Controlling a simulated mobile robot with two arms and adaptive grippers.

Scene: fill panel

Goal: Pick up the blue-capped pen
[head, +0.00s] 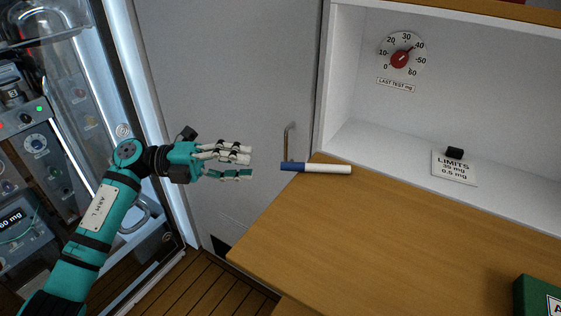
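The pen (328,169) has a white body and a blue cap. It lies flat at the back left corner of the wooden desktop, with its blue cap (292,167) pointing left and reaching to or past the desk edge. My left gripper (251,164) is to the left of the pen, at about the same height in the picture. Its fingers point right toward the cap, with a clear gap between the finger tips and the pen. The upper and lower fingers are apart with nothing between them. My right gripper is not in view.
The wooden desktop (370,230) is mostly clear. Behind it is a white shelf recess with a red-knobbed dial (400,59) and a limits card (454,168). A metal handle (289,142) stands behind the cap. A green box (538,297) is at lower right. A glass-fronted equipment cabinet is at left.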

